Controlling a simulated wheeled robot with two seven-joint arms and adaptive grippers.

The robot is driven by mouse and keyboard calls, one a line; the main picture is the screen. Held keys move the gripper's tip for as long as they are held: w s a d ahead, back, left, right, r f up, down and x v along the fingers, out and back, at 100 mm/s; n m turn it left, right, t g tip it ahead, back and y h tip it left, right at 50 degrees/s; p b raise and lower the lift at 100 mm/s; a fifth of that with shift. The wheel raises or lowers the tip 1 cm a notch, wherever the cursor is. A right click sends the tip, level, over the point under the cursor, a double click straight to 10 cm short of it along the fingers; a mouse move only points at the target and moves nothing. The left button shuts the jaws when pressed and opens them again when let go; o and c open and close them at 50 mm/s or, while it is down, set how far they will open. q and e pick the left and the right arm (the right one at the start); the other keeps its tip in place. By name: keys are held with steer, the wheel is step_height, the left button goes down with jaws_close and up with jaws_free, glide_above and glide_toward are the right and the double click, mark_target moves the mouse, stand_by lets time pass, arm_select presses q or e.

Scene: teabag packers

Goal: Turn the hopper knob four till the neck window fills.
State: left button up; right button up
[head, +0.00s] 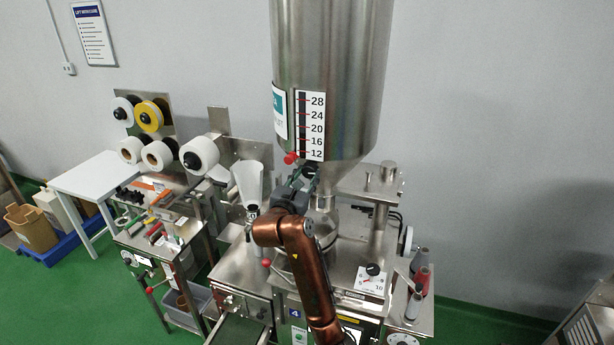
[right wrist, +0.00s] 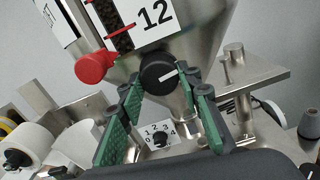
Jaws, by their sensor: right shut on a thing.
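The steel hopper (head: 340,70) stands above packer four, which bears a blue "4" label (head: 295,312). A black round knob (right wrist: 155,74) with a white pointer line sits low on the hopper cone. The line points right and slightly up in the right wrist view. My right gripper (right wrist: 162,80) has its green fingers closed on either side of this knob; in the head view the gripper (head: 306,174) hides most of it. A dark level window (right wrist: 106,18) with brown contents runs beside the number scale. I cannot make out a separate neck window. My left gripper is out of view.
A red knob (right wrist: 92,66) juts out beside the scale, close to my right gripper. A numbered dial (right wrist: 161,137) is below. A white funnel (head: 248,183) and paper rolls (head: 200,154) stand left; dark and red cones (head: 421,275) stand right.

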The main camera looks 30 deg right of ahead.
steer(key=shift+f+m+b, duration=0.2)
steer(key=shift+m+b, duration=0.4)
steer(key=shift+b, duration=0.4)
steer(key=m+b, duration=1.4)
steer(key=b, duration=0.3)
steer(key=shift+w+a+b, duration=0.1)
steer(key=shift+w+b, duration=0.05)
steer(key=shift+b, duration=0.2)
steer(key=shift+r+m+b, duration=0.2)
steer(key=shift+m+b, duration=1.45)
steer(key=shift+m, duration=0.45)
steer(key=o, duration=1.2)
steer(key=shift+c, duration=0.2)
steer(key=shift+r, duration=0.1)
